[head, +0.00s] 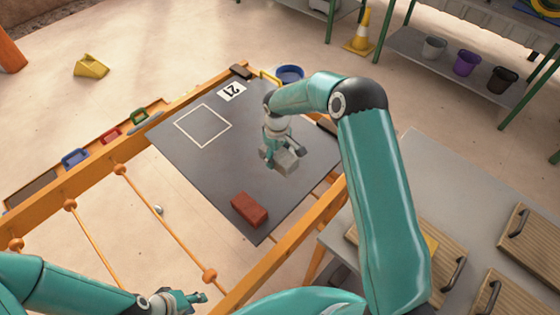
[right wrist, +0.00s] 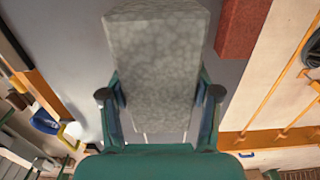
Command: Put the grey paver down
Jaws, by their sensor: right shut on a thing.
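The grey paver (head: 284,162) is in my right gripper (head: 277,150), over the dark board (head: 180,143) in the head view. In the right wrist view the paver (right wrist: 155,70) fills the middle, with a finger of the right gripper (right wrist: 160,105) on each side. I cannot tell whether its underside touches the board. A white square outline (head: 203,126) is marked on the board, left of the paver. My left gripper (head: 188,299) is at the bottom left, away from the board; its fingers are too small to read.
A red brick (head: 249,209) lies on the board's near part; it also shows in the right wrist view (right wrist: 241,28). A number card (head: 232,91) is at the far edge. A blue bucket (head: 290,74) stands behind. Orange rails (head: 290,243) border the board.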

